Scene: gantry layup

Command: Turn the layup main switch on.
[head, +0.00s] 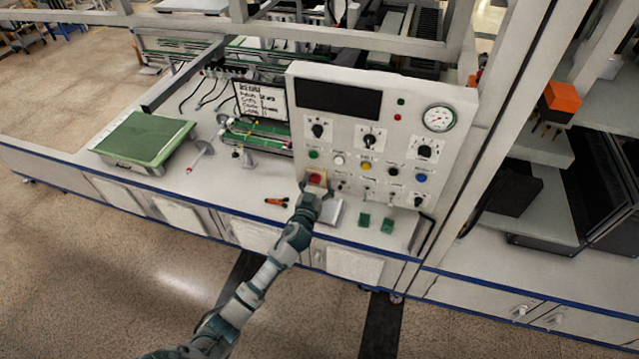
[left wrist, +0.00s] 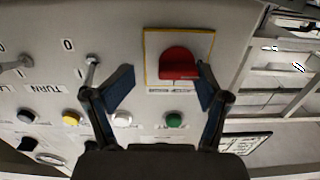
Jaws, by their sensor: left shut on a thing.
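The layup main switch is a red knob (head: 315,178) on a yellow-edged plate, at the lower left of the white control panel (head: 300,105). The red knob (left wrist: 177,66) also shows in the left wrist view, where the panel appears upside down. My left gripper (head: 313,188) is at the knob, with its fingers (left wrist: 168,80) on either side of it. One finger meets the knob's edge, while a gap shows toward the other finger. I cannot read the knob's on or off position. My right gripper is out of view.
The panel also has several selector knobs, coloured buttons and a round gauge (head: 439,118). A small metal toggle (left wrist: 92,72) is close to one finger. Orange-handled pliers (head: 276,202) and green blocks (head: 387,225) lie on the bench. A green mat (head: 142,137) is further left.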

